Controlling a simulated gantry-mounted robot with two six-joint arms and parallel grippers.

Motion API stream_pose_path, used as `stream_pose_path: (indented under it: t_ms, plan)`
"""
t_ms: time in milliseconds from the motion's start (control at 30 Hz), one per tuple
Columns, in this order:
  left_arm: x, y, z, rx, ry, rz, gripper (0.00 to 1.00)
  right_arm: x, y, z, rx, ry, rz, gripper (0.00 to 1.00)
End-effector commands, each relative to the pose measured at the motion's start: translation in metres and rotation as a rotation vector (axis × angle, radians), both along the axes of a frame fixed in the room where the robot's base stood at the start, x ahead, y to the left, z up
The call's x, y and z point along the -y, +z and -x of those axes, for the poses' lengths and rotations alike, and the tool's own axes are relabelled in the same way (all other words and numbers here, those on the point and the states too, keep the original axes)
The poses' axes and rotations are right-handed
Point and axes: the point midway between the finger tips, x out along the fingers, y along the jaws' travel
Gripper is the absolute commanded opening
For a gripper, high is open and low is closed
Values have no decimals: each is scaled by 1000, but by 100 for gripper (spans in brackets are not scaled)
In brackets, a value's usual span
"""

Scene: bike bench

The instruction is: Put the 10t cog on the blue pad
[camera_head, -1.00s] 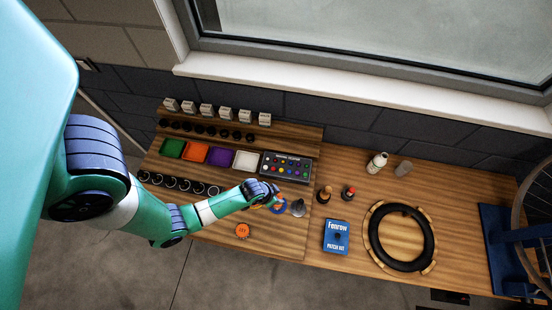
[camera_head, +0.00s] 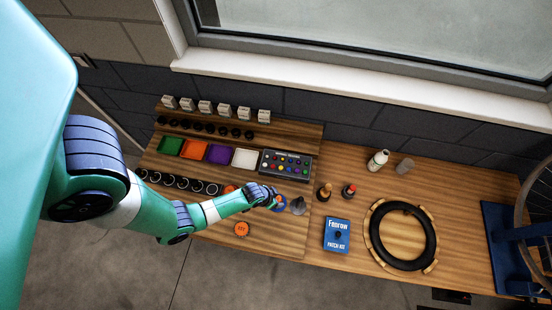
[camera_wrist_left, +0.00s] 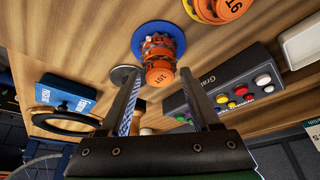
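The round blue pad (camera_wrist_left: 179,31) lies on the wooden bench and carries a stack of orange cogs (camera_wrist_left: 158,47). The orange 10t cog (camera_wrist_left: 161,76) is at the stack's near, upper end in the left wrist view; I cannot tell whether it rests fully on the cogs below. My left gripper (camera_wrist_left: 161,70) has its two fingers on either side of the 10t cog, with a narrow gap showing at each side. In the head view the left gripper (camera_head: 274,197) hangs over the blue pad (camera_head: 280,208) and partly hides it. My right gripper is not in view.
A button box (camera_head: 286,165) and coloured trays (camera_head: 219,153) are behind. A blue patch kit (camera_head: 337,235) lies right.

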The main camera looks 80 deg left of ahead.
Motion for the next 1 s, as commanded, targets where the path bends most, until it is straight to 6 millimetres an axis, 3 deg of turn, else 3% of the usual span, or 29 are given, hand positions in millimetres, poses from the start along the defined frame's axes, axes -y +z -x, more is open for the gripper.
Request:
stream_pose_path:
  t_ms: [67,367,467,800,1000]
  plan:
    - [0,0,0,0,0,0,79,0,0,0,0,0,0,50]
    - [0,3,0,0,0,0,79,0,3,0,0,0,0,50]
    - [1,11,2,1,0,0,79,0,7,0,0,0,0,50]
    - [10,66,23,1,0,0,79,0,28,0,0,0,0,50]
    - [11,74,27,0,0,0,79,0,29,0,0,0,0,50]
